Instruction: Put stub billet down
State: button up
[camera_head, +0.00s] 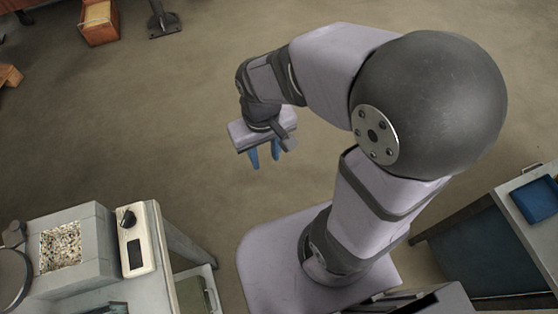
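My gripper (265,160) hangs over the open floor near the middle of the camera_head view, with its two blue fingers pointing down. The fingers stand apart, and I see nothing between them. I cannot make out a stub billet anywhere in this view. A grey box-shaped furnace (90,222) stands on a bench at the lower left, well apart from my gripper. Its square opening (60,247) shows a pale, speckled inside.
A light control box (137,240) with a dark knob and display sits beside the furnace. A blue tray (537,200) lies on a table at the right edge. A wooden crate (99,25) stands at the upper left. The floor between is clear.

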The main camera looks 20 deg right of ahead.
jog(key=s+d+f+m, duration=0.1)
jog(key=s+d, duration=0.2)
jog(key=d, duration=0.2)
jog(key=shift+s+f, duration=0.15)
jog(key=shift+f, duration=0.1)
dwell(1.0)
